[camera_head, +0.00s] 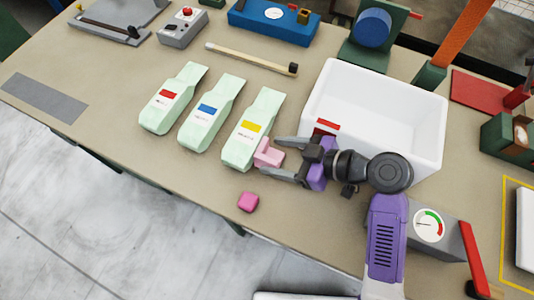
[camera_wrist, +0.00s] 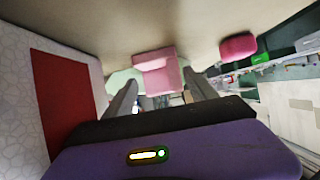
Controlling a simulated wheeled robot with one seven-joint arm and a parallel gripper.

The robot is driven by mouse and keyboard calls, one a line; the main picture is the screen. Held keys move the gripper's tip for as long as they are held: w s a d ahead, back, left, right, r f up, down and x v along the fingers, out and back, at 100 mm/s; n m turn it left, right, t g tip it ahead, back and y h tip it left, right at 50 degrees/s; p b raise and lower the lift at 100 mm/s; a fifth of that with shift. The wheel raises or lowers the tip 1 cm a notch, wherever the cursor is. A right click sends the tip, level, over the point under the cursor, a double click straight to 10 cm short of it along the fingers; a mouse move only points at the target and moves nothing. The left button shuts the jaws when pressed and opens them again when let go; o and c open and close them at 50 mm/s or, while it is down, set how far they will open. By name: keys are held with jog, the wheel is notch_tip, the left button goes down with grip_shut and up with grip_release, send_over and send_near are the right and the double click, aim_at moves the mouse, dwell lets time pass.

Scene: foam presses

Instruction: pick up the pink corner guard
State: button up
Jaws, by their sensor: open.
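The pink corner guard (camera_head: 268,153) is a light pink angled piece on the table, at the lower end of the pale green bag with the yellow label. My gripper (camera_head: 276,160) is open, with one finger to each side of the guard in the head view. In the wrist view the corner guard (camera_wrist: 157,72) shows ahead of and between the two spread fingers (camera_wrist: 160,95). I cannot tell whether either finger touches it.
A darker pink block (camera_head: 248,202) lies near the front table edge. Several pale green bags (camera_head: 208,115) lie to the left. A white bin (camera_head: 425,115) stands close behind my gripper. A gauge box (camera_head: 445,238) is at right.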

jog(key=shift+x, duration=1.3)
jog(key=c, duration=1.1)
jog(key=shift+r, duration=0.1)
